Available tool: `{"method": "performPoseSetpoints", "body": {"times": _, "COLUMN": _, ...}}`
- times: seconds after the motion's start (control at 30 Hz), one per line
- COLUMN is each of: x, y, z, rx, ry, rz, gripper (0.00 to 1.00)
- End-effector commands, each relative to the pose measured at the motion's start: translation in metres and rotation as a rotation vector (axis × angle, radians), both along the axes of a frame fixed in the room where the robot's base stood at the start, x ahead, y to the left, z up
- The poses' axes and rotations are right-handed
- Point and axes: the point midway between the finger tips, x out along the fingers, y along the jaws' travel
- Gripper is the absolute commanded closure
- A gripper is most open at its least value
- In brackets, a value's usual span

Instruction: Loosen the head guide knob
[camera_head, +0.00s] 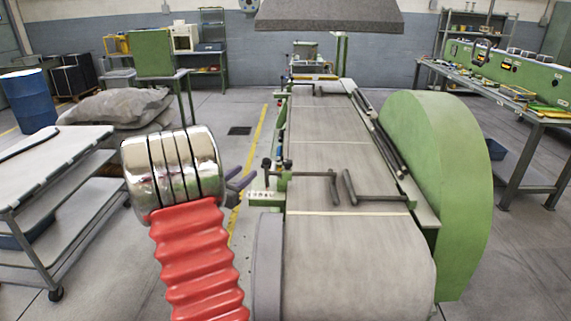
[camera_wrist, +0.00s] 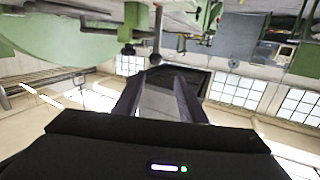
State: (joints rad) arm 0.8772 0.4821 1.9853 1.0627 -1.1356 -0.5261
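A dark ball-shaped knob (camera_head: 267,163) stands on the near left side of the green conveyor machine (camera_head: 345,200), just above a small labelled green block (camera_head: 262,198). I take it for the head guide knob, though no label on it can be read. My gripper (camera_head: 238,182) is just left of it, partly hidden behind my chrome wrist. The wrist view looks upside down. In it my gripper (camera_wrist: 158,80) has its two fingers apart with nothing between them. A round knob on a rod (camera_wrist: 155,59) shows just beyond the fingertips, apparently not touched.
A large green round guard (camera_head: 435,190) stands on the machine's right side. A grey cart (camera_head: 50,185) is at the left. Clear floor with a yellow line (camera_head: 250,150) runs between.

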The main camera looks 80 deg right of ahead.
Motion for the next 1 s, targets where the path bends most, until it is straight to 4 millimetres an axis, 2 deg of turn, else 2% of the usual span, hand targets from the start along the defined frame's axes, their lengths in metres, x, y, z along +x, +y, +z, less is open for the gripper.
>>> {"method": "performPoseSetpoints", "body": {"times": 0.03, "x": -0.019, "y": -0.007, "z": -0.008, "rx": -0.009, "ry": 0.02, "rz": -0.058, "gripper": 0.62}}
{"method": "performPoseSetpoints", "body": {"times": 0.1, "x": -0.039, "y": -0.011, "z": -0.014, "rx": -0.021, "ry": 0.043, "rz": -0.12, "gripper": 0.62}}
{"method": "performPoseSetpoints", "body": {"times": 0.2, "x": -0.055, "y": -0.013, "z": -0.017, "rx": -0.033, "ry": 0.061, "rz": -0.172, "gripper": 0.62}}
{"method": "performPoseSetpoints", "body": {"times": 0.67, "x": -0.06, "y": -0.015, "z": -0.018, "rx": -0.036, "ry": 0.067, "rz": -0.184, "gripper": 0.62}}
{"method": "performPoseSetpoints", "body": {"times": 0.87, "x": -0.067, "y": -0.03, "z": -0.018, "rx": -0.036, "ry": 0.066, "rz": -0.186, "gripper": 0.62}}
{"method": "performPoseSetpoints", "body": {"times": 1.0, "x": -0.075, "y": -0.048, "z": -0.018, "rx": -0.036, "ry": 0.067, "rz": -0.186, "gripper": 0.62}}
